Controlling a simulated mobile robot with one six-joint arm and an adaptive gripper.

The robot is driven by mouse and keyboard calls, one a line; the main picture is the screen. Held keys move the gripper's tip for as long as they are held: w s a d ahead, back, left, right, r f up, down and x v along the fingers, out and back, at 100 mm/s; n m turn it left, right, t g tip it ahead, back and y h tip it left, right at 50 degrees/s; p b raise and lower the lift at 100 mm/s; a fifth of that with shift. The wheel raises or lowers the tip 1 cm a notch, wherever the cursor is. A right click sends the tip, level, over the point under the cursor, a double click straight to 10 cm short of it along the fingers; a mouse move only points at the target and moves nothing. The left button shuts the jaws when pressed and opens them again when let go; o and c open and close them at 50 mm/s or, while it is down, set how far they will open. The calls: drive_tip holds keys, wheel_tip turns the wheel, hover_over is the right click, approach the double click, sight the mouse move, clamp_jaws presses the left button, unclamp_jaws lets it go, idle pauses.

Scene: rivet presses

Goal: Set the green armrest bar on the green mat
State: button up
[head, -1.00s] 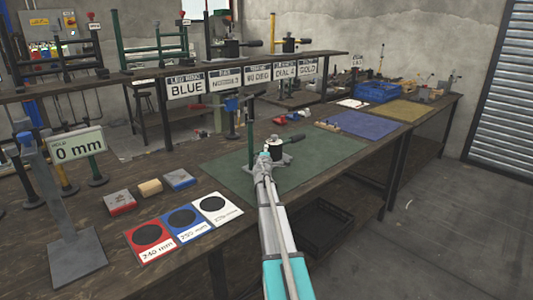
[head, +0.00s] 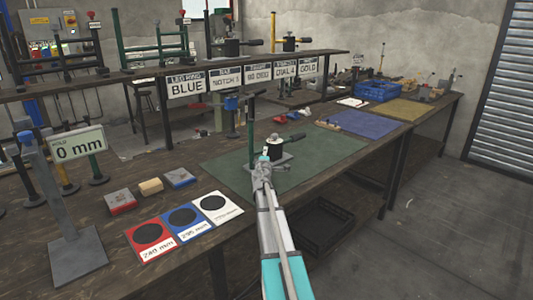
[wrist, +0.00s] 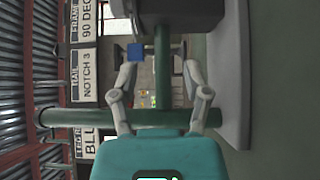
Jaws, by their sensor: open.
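Green bars stand at the press (head: 275,150) on the green mat (head: 335,150); an upright green bar (head: 250,122) shows left of the press. In the wrist view, which is turned sideways, one long green bar (wrist: 75,116) crosses near my palm, and a second green bar (wrist: 162,75) meets it at a right angle. I cannot tell which is the armrest bar. My gripper (head: 264,160) is at the front of the press. In the wrist view its fingers (wrist: 160,75) are open on either side of the second bar, apart from it.
Red, blue and white marked cards (head: 182,217) and small blocks (head: 150,187) lie front left, near a 0 mm sign stand (head: 78,145). A blue mat (head: 365,124) and blue crate (head: 378,92) are to the right. The green mat's right part is bare.

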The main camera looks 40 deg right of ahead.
drive_tip(key=v, duration=0.7)
drive_tip(key=shift+s, duration=0.15)
drive_tip(key=shift+r, duration=0.1)
idle(0.6)
